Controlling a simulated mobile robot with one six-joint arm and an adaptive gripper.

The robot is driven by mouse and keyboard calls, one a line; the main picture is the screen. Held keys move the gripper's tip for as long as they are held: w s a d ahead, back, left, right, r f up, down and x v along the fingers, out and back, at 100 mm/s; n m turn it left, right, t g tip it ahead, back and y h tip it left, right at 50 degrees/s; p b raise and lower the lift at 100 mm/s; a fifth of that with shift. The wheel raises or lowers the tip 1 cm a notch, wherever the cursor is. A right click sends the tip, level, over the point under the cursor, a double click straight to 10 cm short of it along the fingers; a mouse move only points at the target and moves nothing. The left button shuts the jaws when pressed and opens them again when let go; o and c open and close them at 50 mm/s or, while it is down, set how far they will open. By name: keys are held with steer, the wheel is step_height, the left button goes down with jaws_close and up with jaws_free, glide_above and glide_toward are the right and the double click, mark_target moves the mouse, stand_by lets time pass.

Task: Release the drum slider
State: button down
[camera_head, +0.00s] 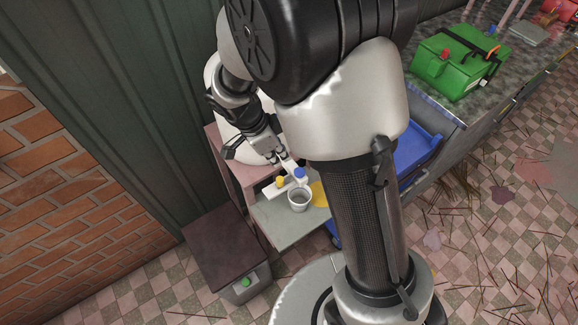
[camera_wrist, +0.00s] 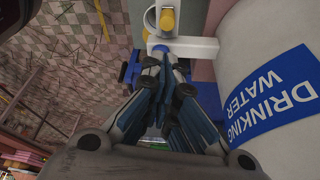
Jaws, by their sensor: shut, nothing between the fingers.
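The white drum (camera_wrist: 225,45) fills the right of the wrist view, with a blue label (camera_wrist: 270,95) reading DRINKING WATER. A white spout piece (camera_wrist: 192,45) sticks out from it, bearing a blue knob (camera_wrist: 161,48) and a yellow knob (camera_wrist: 167,19). In the head view, the blue knob (camera_head: 299,173) and yellow knob (camera_head: 280,181) show beside each other. I cannot tell which part is the slider. My gripper (camera_wrist: 160,68) is shut and empty, its tips very close to the blue knob; contact is unclear. It also shows in the head view (camera_head: 287,163). My arm hides much of the drum there.
A metal cup (camera_head: 298,201) stands on a low grey shelf (camera_head: 284,229) beside a yellow patch (camera_head: 319,194). A dark-topped bin (camera_head: 224,246) is at the left. A green box (camera_head: 460,62) sits on the counter, right. A green wall (camera_head: 130,90) is close behind.

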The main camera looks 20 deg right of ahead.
mark_target(283, 181)
steer(key=b+x, duration=0.2)
steer(key=x, duration=0.8)
steer(key=a+b, duration=0.1)
steer(key=s+a+b, duration=0.1)
steer(key=a+b, duration=0.1)
steer(key=shift+a+f, duration=0.1)
steer(key=shift+s+a, duration=0.1)
steer(key=shift+a, duration=0.05)
